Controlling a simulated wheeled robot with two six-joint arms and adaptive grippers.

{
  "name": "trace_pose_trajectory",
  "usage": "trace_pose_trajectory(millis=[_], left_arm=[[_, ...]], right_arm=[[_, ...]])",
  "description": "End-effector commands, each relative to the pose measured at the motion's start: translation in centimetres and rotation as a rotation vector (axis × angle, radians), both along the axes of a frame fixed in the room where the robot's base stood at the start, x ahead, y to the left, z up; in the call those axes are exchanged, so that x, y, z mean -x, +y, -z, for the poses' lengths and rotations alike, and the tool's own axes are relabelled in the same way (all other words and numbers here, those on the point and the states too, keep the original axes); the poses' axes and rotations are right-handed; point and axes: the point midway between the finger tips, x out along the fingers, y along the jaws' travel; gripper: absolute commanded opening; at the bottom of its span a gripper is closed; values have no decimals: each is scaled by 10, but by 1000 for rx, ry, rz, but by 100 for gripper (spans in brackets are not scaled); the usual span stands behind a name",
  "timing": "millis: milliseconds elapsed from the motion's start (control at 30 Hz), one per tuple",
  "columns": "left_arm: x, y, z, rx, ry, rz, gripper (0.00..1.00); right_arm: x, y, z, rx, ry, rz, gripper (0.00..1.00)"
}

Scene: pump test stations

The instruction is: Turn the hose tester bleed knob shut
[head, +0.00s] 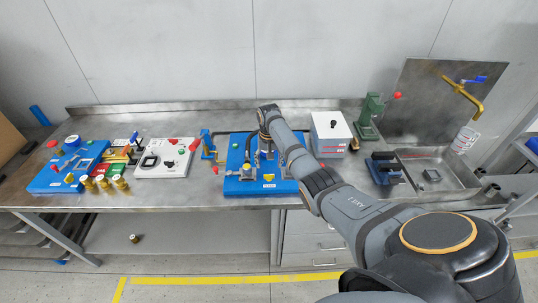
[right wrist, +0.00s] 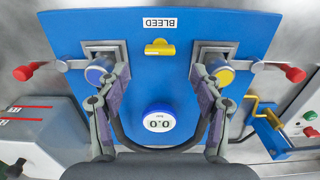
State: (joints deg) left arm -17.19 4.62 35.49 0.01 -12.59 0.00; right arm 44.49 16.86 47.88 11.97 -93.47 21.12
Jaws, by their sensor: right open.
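The hose tester is a blue board (head: 232,186) in the middle of the bench. In the right wrist view its blue plate (right wrist: 80,30) fills the upper middle. The yellow bleed knob (right wrist: 159,48) sits beside the upside-down BLEED label (right wrist: 157,23), its bar lying left to right in that view. My right gripper (right wrist: 159,72) is open above the board, its fingers spread to either side of the knob's line and apart from it. In the head view my right gripper (head: 267,148) is over the board, partly hidden by the wrist. My left gripper is not in view.
A round gauge (right wrist: 159,118) reads 0.0, with a black hose curving behind it. Red-tipped levers (right wrist: 293,74) stick out on both sides. A white box (head: 331,133) stands right of the board, a white panel (head: 165,158) left.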

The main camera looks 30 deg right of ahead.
Motion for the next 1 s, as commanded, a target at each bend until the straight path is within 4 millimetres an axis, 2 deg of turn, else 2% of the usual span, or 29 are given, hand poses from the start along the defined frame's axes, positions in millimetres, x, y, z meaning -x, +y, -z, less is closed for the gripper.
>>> trace_pose_trajectory(millis=[100,200,333,867,933,1000], left_arm=[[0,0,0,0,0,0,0],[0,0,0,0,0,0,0],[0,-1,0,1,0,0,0],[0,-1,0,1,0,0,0],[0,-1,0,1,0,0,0],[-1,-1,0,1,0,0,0]], right_arm=[[-1,0,-27,2,-3,1,66],[-1,-1,-42,1,-2,2,66],[0,0,-52,1,-1,1,66],[0,0,-53,0,0,1,66],[3,2,-48,6,-1,-10,66],[12,8,-34,22,-7,-46,66]])
